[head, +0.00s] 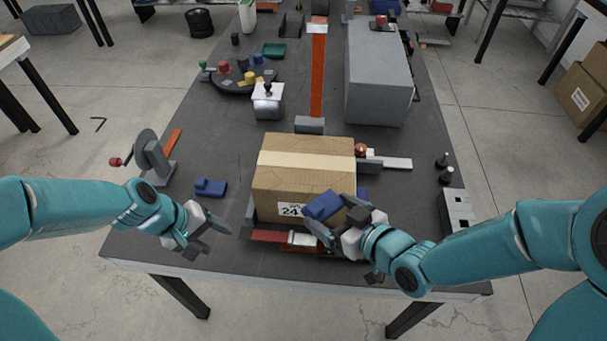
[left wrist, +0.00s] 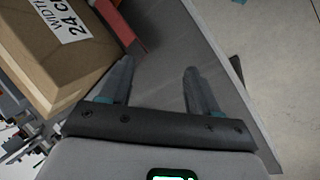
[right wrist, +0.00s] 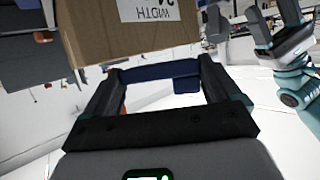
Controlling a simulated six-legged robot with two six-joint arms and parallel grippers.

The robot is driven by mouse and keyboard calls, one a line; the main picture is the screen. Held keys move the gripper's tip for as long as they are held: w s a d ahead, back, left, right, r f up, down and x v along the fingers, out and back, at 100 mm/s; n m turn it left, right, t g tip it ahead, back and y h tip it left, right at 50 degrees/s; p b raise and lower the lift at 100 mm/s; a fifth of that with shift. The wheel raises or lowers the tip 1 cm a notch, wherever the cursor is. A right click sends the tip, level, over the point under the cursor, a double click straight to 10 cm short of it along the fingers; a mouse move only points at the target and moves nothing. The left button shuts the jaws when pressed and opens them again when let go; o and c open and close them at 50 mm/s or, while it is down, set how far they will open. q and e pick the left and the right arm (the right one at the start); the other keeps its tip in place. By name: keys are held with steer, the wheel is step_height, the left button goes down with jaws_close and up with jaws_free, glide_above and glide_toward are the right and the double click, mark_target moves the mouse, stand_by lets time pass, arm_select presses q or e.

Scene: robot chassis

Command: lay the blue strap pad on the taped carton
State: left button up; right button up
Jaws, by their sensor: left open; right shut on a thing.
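The taped carton (head: 300,178) is a brown box with a pale tape strip along its top and a white label on its front. Its labelled side also shows in the left wrist view (left wrist: 35,50) and the right wrist view (right wrist: 110,35). My right gripper (head: 336,216) is shut on a blue strap pad (head: 322,205), which is tilted in front of the carton's front right face. The pad spans the jaws in the right wrist view (right wrist: 150,73). My left gripper (head: 208,235) is open and empty, left of the carton's front, over the table's front edge area.
A second blue pad (head: 210,187) lies on the table left of the carton. A grey crank wheel (head: 152,155) stands further left. Red and white parts (head: 295,238) lie before the carton. A long grey block (head: 378,75) and an orange strip (head: 317,75) are behind.

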arm_select(q)
steer(key=w+d+r+m, duration=0.3)
steer(key=d+r+m, duration=0.7)
steer(key=d+r, duration=0.25)
arm_select(e)
steer(key=shift+w+d, duration=0.1)
steer(key=shift+d, duration=0.05)
arm_select(q)
step_height(320, 180, up, 8)
steer(key=m+y, duration=0.1)
steer(key=m, duration=0.6)
glide_above(326, 207)
steer(key=s+a, duration=0.4)
steer(key=shift+t, duration=0.4)
steer(key=x, duration=1.1)
steer(key=shift+w+a+f, duration=0.1)
steer(key=shift+a+f, duration=0.15)
steer(key=shift+f, duration=0.15)
steer(key=shift+c, duration=0.3)
steer(key=c, duration=1.1)
arm_select(e)
steer(key=o, duration=0.7)
steer(key=shift+o, duration=0.2)
